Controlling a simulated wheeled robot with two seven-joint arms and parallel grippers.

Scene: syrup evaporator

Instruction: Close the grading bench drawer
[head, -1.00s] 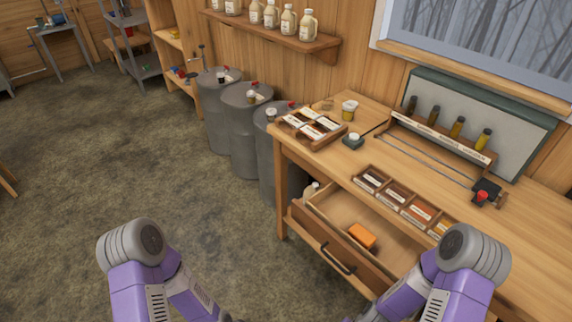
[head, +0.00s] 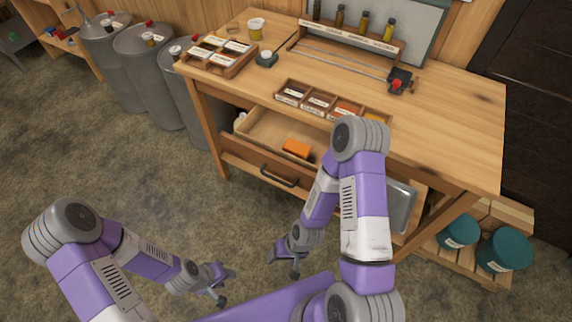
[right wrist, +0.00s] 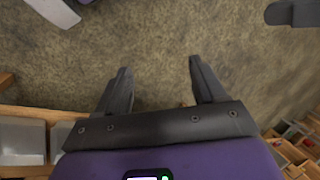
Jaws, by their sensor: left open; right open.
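The grading bench (head: 450,130) stands ahead of me, with its drawer (head: 237,160) pulled out below the top. The drawer's front has a dark bar handle (head: 278,177), and an orange block (head: 297,149) lies inside. My right arm covers the drawer's right part. My left gripper (head: 221,284) is open and empty, low over the floor at lower left, apart from the drawer. My right gripper (head: 285,262) is open and empty, in front of and below the drawer handle. In the right wrist view its two fingers (right wrist: 160,88) are spread over bare floor.
On the bench top are a sample box (head: 217,55), a divided tray (head: 330,103) and a rack of bottles (head: 345,38). Grey drums (head: 150,65) stand left of the bench. Teal tubs (head: 505,250) sit on a low pallet at right. Floor at left is clear.

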